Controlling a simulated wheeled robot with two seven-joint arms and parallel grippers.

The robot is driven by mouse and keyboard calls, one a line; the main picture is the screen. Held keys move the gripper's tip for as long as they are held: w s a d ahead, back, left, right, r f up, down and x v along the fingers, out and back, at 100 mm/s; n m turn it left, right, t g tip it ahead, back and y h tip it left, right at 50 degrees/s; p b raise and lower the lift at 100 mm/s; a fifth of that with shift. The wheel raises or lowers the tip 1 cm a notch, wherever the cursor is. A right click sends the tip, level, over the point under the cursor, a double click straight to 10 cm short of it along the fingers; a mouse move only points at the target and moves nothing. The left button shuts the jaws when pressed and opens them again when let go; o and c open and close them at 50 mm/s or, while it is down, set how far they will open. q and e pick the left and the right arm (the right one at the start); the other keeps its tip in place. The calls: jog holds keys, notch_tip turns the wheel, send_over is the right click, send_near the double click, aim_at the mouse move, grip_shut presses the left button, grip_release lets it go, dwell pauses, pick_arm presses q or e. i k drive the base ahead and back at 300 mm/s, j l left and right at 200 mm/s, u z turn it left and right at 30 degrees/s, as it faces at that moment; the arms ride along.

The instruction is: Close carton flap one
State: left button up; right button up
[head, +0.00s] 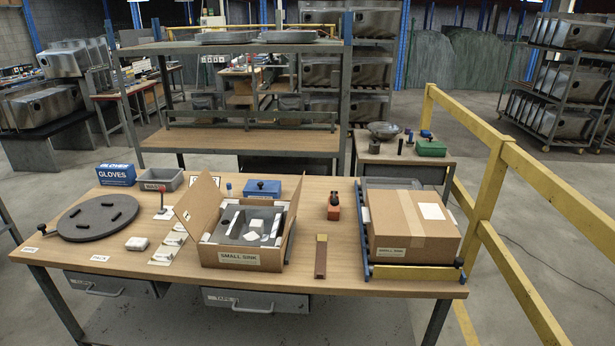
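An open carton (278,259) labelled "SMALL SINK" stands at the middle of the table in the head view. A grey sink (232,231) with white packing pieces (254,228) shows inside it. One flap (200,203) stands up and leans outward on the left. Another flap (295,205) stands upright at the right side. Which of them is flap one I cannot tell. Neither of my grippers is in view, and nothing touches the carton.
A closed taped carton (411,222) sits in a blue-framed rack at the right. A round dark turntable (98,217), a blue gloves box (116,174) and a grey bin (161,179) are at the left. A yellow rail (489,185) borders the right.

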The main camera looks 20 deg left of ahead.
aim_at(194, 209)
jog(key=j, duration=0.7)
jog(key=k+j, duration=0.15)
jog(key=j, duration=1.3)
jog(key=k+j, duration=0.1)
jog(key=j, duration=0.65)
jog(key=k+j, duration=0.1)
jog(key=j, duration=0.6)
